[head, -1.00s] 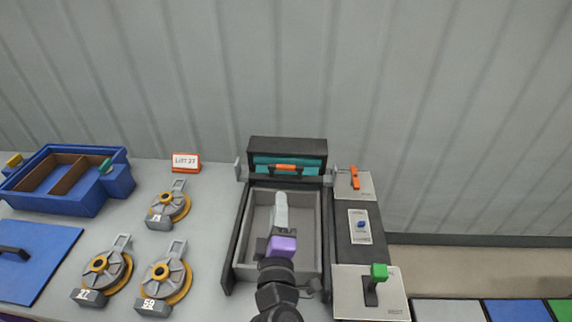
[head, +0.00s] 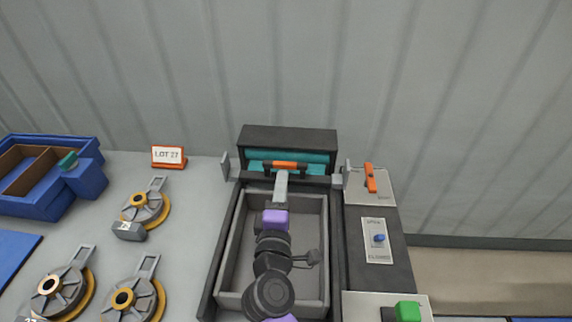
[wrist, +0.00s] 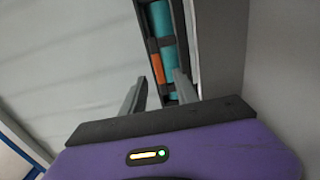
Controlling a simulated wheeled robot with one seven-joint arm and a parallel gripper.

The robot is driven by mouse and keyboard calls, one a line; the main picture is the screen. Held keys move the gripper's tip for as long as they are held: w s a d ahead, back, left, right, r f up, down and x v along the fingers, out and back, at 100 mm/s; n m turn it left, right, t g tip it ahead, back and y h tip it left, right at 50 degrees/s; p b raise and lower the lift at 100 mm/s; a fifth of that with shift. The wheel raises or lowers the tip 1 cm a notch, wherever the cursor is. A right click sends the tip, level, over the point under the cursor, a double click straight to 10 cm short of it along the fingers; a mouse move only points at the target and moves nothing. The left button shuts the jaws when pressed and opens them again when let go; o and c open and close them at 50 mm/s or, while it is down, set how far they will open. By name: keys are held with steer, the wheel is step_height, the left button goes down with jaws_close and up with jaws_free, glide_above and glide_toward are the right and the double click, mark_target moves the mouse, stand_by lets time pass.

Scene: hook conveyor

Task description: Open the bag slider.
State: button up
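A dark housing (head: 287,139) at the back of the grey tray holds a teal roll-like part (head: 318,162) with an orange bar handle (head: 286,165) on its front. A small panel (head: 377,252) to the right carries a blue slider knob (head: 379,238), with small lettering above and below it. My gripper (head: 281,186) is over the back of the tray, its light grey fingers just in front of the orange handle. In the wrist view my gripper (wrist: 160,87) has its fingers apart, with the orange handle (wrist: 157,68) beyond the gap. I cannot tell whether they touch it.
The tray (head: 228,250) has raised walls around my arm. To the right are an orange lever (head: 370,178) and a green knob (head: 408,311). Several grey-and-yellow reels (head: 146,209), a LOT 27 sign (head: 168,156) and a blue bin (head: 85,190) are on the left.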

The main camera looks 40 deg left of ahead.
mark_target(285, 168)
steer(key=shift+x, duration=3.8)
steer(key=shift+r, duration=0.1)
jaws_close()
steer(key=shift+d, duration=0.1)
